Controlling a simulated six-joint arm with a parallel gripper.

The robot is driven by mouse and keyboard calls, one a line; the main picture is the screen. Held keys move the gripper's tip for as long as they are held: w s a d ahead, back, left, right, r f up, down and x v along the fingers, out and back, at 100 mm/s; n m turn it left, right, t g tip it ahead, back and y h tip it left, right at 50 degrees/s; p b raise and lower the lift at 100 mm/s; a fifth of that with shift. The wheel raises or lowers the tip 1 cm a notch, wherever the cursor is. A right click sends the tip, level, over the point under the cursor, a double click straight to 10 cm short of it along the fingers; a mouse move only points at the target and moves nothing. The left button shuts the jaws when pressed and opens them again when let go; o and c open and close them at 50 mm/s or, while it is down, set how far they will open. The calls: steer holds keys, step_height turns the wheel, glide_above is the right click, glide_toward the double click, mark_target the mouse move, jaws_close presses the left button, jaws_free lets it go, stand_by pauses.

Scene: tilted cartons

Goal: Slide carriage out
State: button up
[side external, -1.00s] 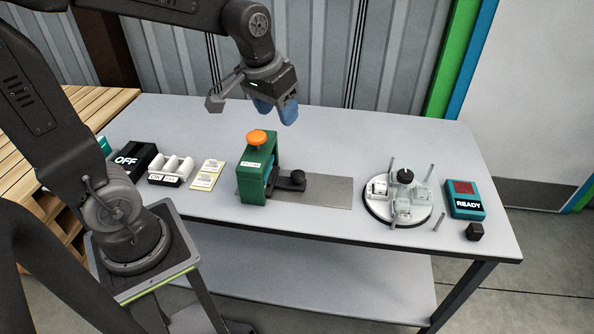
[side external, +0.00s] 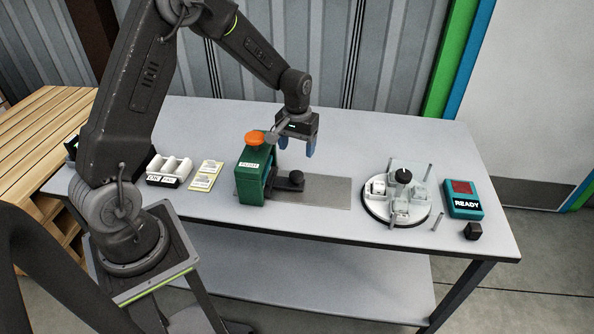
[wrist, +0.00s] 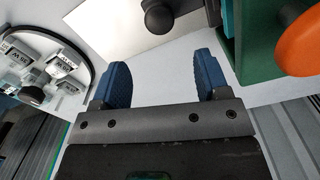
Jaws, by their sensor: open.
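The carriage is a dark slide with a round black knob (side external: 296,177), sticking out to the right from the green press (side external: 252,176) with its orange top button (side external: 254,138). It lies over a grey metal plate (side external: 330,191). The knob also shows at the top of the wrist view (wrist: 159,17), beyond my fingertips. My gripper (side external: 297,147) has blue fingers, points down and is open and empty. It is above and behind the knob, apart from it. In the wrist view the gap between the fingers (wrist: 163,75) shows bare tabletop. The press body hides the carriage's inner end.
A round fixture (side external: 372,209) with clear blocks and upright pins stands to the right. Beyond it are a teal READY box (side external: 463,199) and a small black cube (side external: 473,231). The table behind the plate is clear.

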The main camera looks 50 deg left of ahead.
mark_target(297, 173)
step_height(297, 173, down, 9)
stand_by(0.3)
steer(key=shift+c, duration=0.3)
steer(key=c, duration=1.2)
steer(key=w+d, duration=0.9)
steer(key=shift+w+d, duration=0.3)
steer(key=shift+d, duration=0.05)
jaws_close()
